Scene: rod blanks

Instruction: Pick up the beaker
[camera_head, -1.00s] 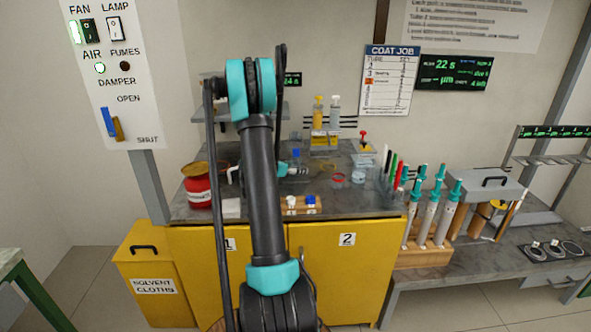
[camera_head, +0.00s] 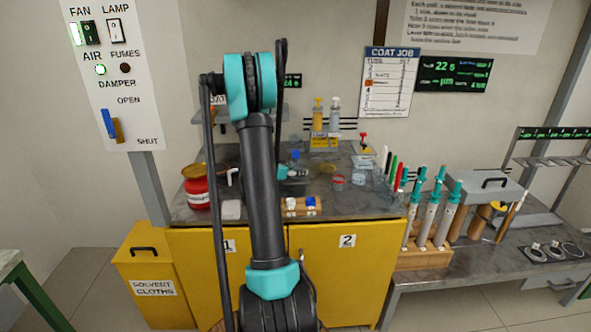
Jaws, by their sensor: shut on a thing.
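My gripper (camera_head: 303,173) is small in the head view, just right of my dark arm link, low over the grey worktop (camera_head: 385,208). It is shut on a small pale thing that I take to be the beaker. The fingers and the arm hide most of it, so its shape and its gap to the worktop cannot be told. Two small clear vessels stand apart to the right: one with a red rim or band (camera_head: 339,181) and a plain one (camera_head: 358,178).
A blue-capped bottle (camera_head: 295,156) stands just behind my gripper. A red can (camera_head: 197,190) is at the left. A wooden block with white and blue tops (camera_head: 300,206) lies in front. Coloured rods (camera_head: 396,170) and upright syringe-like tools (camera_head: 432,215) stand at the right.

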